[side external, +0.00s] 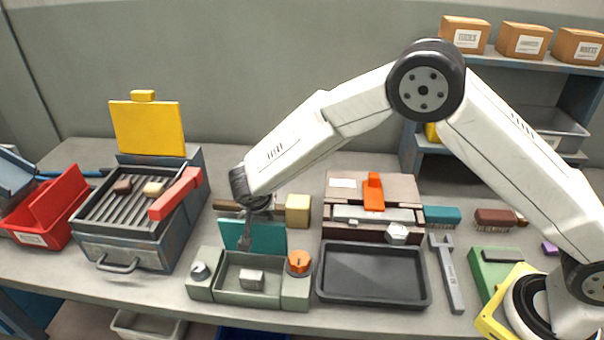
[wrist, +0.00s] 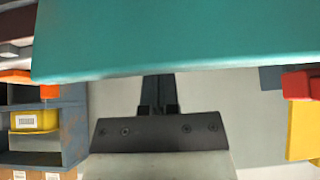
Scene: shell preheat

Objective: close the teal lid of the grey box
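The grey-green box (side external: 232,288) stands near the front edge of the bench, with a small pale block (side external: 252,279) in its open tray. Its teal lid (side external: 267,236) stands raised at the back. The lid also fills the top of the wrist view (wrist: 180,40). My gripper (side external: 246,240) points down at the left part of the raised lid. Its dark fingers (wrist: 158,93) look close together with nothing visible between them. The lid hides their tips in the wrist view, and I cannot tell whether they touch it.
A silver knob (side external: 200,270) and an orange knob (side external: 299,261) flank the tray. A dark tray (side external: 374,300) lies to the right. The grill (side external: 128,252) with a raised yellow lid (side external: 147,130) stands left. A tan block (side external: 298,209) lies behind the box.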

